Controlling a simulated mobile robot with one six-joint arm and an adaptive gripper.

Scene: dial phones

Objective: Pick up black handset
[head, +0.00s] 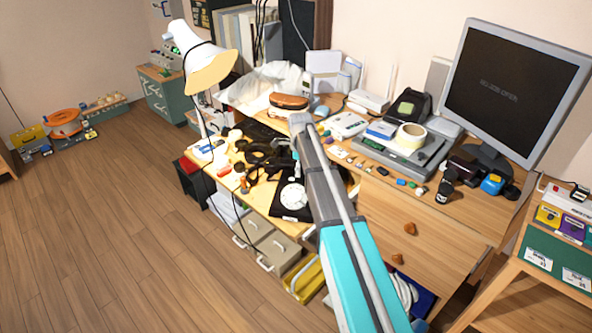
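A black dial phone (293,196) with a pale round dial lies on the desk, just left of my arm. My arm partly covers its right side. Black curved shapes (258,160) lie up and left of the dial, under the lamp. The black handset seems to be among them, but I cannot separate it clearly from my dark gripper or other dark items. My arm reaches from the bottom right up over the desk, and its upper end is above the phone. My gripper's fingers cannot be made out, so neither their opening nor any hold shows.
A white desk lamp (207,62) leans over the desk's left side. A monitor (515,90) stands at the right, with a tape roll (411,136) and small items left of it. Drawers (272,250) are below the desk. The wooden floor (100,240) at left is clear.

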